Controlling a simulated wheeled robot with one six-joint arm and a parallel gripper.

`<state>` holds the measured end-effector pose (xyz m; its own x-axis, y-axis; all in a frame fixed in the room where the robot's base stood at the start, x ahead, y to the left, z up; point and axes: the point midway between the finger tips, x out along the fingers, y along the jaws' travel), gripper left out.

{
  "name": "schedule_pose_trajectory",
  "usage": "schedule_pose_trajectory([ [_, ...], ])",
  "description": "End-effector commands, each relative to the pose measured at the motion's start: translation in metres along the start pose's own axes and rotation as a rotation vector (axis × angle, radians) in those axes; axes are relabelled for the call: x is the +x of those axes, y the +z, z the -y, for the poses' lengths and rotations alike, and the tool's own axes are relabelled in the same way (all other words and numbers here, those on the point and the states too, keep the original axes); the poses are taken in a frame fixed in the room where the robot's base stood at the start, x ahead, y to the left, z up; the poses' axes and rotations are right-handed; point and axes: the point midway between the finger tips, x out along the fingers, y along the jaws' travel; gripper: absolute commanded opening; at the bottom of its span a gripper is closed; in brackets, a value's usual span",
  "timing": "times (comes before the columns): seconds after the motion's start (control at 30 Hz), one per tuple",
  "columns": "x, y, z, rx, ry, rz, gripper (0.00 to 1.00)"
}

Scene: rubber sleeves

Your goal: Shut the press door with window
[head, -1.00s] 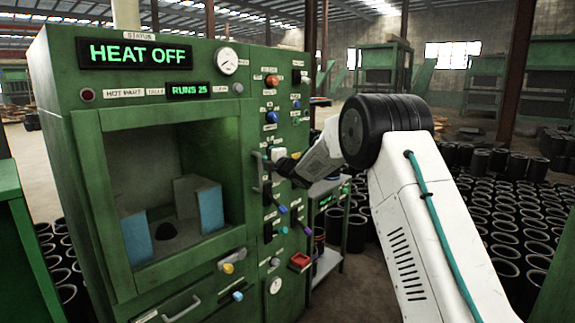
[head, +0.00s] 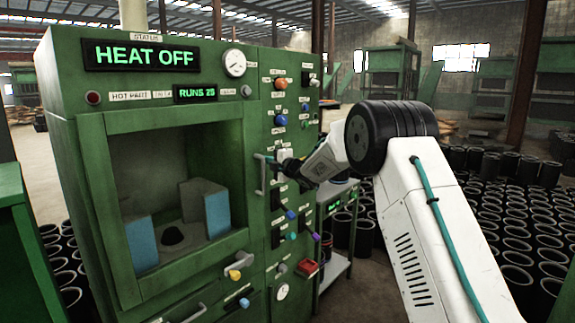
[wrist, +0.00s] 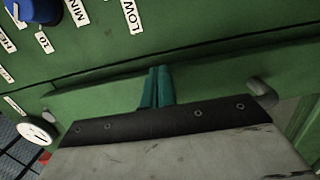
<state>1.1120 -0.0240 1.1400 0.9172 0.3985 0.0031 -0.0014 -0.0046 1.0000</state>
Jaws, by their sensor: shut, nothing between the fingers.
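The press door with window (head: 180,279) is a green frame on the front of the green press, at the left in the head view. Through its window show a dark chamber and blue-faced blocks. A grey bar handle (head: 260,178) runs upright near its right edge. My gripper (head: 272,163) is shut and empty, close beside the handle. In the wrist view my teal fingertips (wrist: 156,88) are together over a green strip, with a handle end (wrist: 262,93) to their right. The gripper hides the handle's middle there. I cannot tell whether they touch, or whether a gap remains at the door's edge.
The control panel (head: 293,150) with knobs and labels stands right of the door. A drawer handle (head: 186,314) and a yellow knob (head: 234,274) sit below. A small cart (head: 335,235) is behind the arm. Black sleeves (head: 500,215) cover the floor at the right.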

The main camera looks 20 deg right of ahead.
Motion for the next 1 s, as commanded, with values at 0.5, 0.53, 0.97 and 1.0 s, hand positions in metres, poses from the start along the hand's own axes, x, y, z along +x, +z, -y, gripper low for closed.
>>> schedule_pose_trajectory([
  [0.5,-0.103,0.024,-0.003,-0.002,-0.001,0.007,0.00],
  [0.53,-0.109,0.025,-0.003,-0.003,-0.001,0.007,0.00],
  [0.97,-0.134,0.026,-0.001,0.018,-0.007,0.008,0.00],
  [1.0,-0.134,0.029,0.004,0.039,-0.028,0.026,0.00],
])
